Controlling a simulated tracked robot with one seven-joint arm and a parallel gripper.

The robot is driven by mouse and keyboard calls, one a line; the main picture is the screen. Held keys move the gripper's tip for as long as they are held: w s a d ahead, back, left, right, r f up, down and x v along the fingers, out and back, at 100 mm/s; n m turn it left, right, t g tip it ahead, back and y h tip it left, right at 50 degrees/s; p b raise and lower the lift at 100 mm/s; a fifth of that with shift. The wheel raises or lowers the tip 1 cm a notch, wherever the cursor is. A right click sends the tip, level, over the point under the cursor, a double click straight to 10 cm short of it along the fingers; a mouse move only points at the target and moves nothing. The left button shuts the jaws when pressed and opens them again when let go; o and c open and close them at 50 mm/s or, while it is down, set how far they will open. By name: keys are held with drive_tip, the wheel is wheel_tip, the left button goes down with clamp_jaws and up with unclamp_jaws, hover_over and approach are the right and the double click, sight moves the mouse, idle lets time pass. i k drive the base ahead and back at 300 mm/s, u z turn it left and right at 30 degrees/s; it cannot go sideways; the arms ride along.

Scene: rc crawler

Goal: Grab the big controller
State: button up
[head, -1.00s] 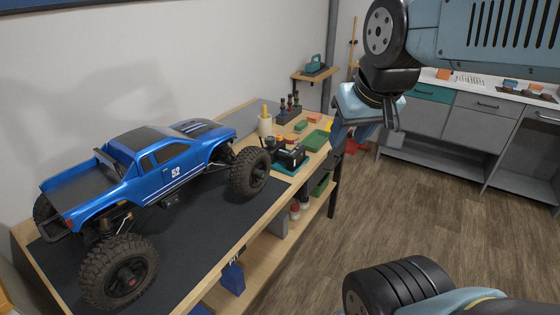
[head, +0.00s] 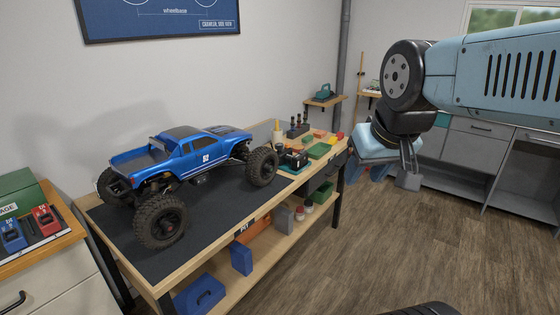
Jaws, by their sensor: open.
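My gripper (head: 392,174) hangs open and empty at the right, over the floor in the picture and apart from the workbench. No thing is plainly recognisable as the big controller. A blue device (head: 12,234) and a red device (head: 45,220) with small labels stand on a dark mat at the left edge; they may be controllers, and the blue one looks slightly larger. A black boxy item (head: 292,159) sits on a teal mat beside the truck; what it is I cannot tell. My gripper is far from the devices at the left.
A blue truck (head: 185,158) stands on the workbench's dark mat (head: 205,220). The bench's lower shelf holds a blue case (head: 199,294). A green box (head: 20,192) stands on the left cabinet (head: 62,286). Wooden floor (head: 360,255) lies open at the right.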

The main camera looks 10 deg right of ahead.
sight(299, 162)
drive_tip(key=u, duration=0.45)
drive_tip(key=i, duration=1.75)
drive_tip(key=z, duration=0.7)
drive_tip(key=k, duration=0.85)
drive_tip(key=z, duration=0.2)
drive_tip(key=i, duration=0.9)
drive_tip(key=u, duration=0.1)
